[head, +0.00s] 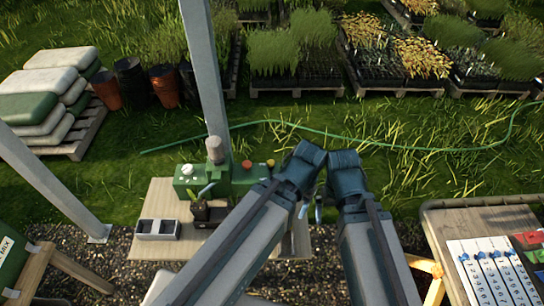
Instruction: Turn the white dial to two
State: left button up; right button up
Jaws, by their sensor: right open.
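The white dial (187,170) is a small round knob at the left end of a green machine (235,178) on a wooden bench. Its markings are too small to read.
A red knob (247,164) and a yellow knob (270,162) are on the same machine. A metal post (205,75) rises behind. A second table (480,217) stands at right.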

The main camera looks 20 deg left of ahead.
aim_at(188, 169)
jog(key=u, duration=1.35)
